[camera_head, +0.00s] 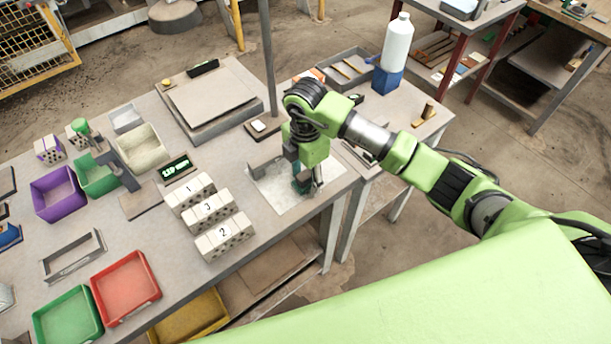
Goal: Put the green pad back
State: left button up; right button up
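My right gripper (306,176) points down over a pale sheet (273,193) near the right end of the long workbench. A small dark green block (301,184), which looks like the green pad, sits between its fingers, and the gripper appears shut on it. The arm and fingers hide part of the pad. I cannot tell whether the pad touches the sheet. My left gripper is not in view.
Hollow bricks numbered 1 (190,190), 3 (208,208) and 2 (224,236) stand left of the sheet. A small display (175,168), purple bin (58,194), green bin (97,177) and red tray (126,288) are further left. A thin post (268,60) rises behind the gripper.

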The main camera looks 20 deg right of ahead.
aim_at(306, 174)
jog(key=shift+r, duration=0.1)
jog(key=shift+r, duration=0.25)
notch_tip(306, 174, up, 11)
jog(key=shift+w+f+b, duration=0.1)
jog(key=shift+f+b, duration=0.05)
jog(key=shift+b, duration=0.8)
jog(key=shift+r, duration=0.55)
